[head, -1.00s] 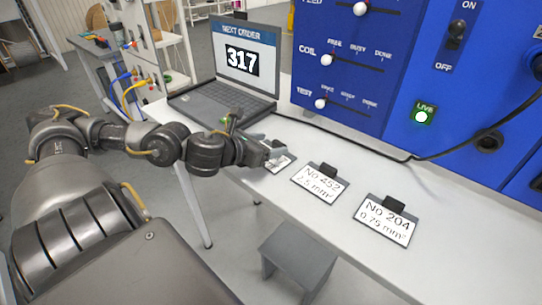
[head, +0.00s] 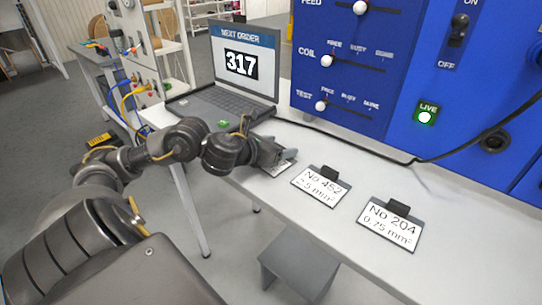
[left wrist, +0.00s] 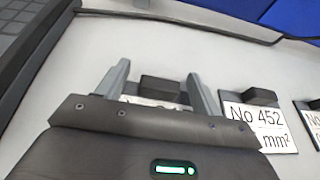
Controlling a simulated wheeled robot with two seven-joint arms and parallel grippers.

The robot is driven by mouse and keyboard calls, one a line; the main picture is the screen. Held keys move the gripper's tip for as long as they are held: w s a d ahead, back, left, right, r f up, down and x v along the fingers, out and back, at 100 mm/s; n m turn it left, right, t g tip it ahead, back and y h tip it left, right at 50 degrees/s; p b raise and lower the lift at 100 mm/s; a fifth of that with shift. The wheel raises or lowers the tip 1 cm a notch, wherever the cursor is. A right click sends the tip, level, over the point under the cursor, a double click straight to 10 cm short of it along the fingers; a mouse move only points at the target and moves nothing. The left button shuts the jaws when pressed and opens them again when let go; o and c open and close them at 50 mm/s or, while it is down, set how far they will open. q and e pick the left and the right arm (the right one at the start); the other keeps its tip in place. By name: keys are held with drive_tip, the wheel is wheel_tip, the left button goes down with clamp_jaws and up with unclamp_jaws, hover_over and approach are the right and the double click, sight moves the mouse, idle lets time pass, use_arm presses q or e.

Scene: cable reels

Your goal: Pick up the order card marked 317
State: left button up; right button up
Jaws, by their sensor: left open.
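A card with a black clip (left wrist: 160,88) lies on the bench, mostly hidden by my left gripper; its number cannot be read. Part of this card (head: 279,169) shows below the gripper in the head view. My left gripper (left wrist: 158,72) is open, with one finger on each side of the clip in the left wrist view. In the head view the left gripper (head: 286,157) is over the card. The card marked No 452 (head: 319,187) lies to its right, and the card marked No 204 (head: 390,226) further right. My right gripper is not in view.
A laptop (head: 245,65) showing 317 stands behind the gripper. A black cable (head: 345,143) runs along the bench (head: 470,225) behind the cards. A blue panel (head: 400,90) rises at the back. A grey stool (head: 298,262) stands below the bench.

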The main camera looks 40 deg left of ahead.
use_arm(q)
drive_tip(key=shift+w+f, duration=0.2)
drive_tip(key=shift+w, duration=0.2)
drive_tip(key=c, duration=1.1)
drive_tip(key=shift+r, duration=0.15)
